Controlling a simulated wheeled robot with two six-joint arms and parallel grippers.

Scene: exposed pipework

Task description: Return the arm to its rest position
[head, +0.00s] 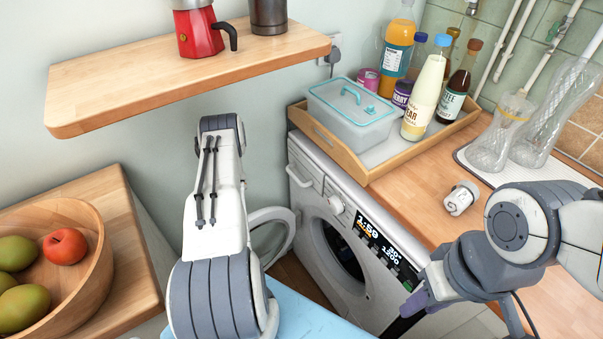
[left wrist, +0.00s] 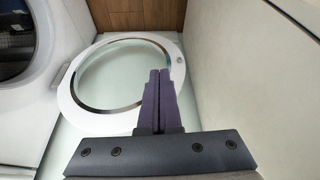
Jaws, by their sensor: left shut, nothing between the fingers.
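My left arm (head: 222,205) reaches forward and down between the wooden counter on the left and the washing machine (head: 345,235). Its gripper is hidden behind the arm in the head view. In the left wrist view the left gripper (left wrist: 159,75) is shut, its purple fingers together with nothing between them. It is in front of the round glass washing machine door (left wrist: 85,100), which stands open. My right gripper (head: 412,304) is low at the right in the head view, before the machine's front. Its finger gap cannot be made out.
A wooden shelf (head: 120,93) with a red moka pot (head: 198,30) overhangs the left arm. A fruit bowl (head: 95,285) stands on the left counter. A wooden tray (head: 345,165) of bottles and a box sits above the machine. A small white jar (head: 461,198) lies near the right arm.

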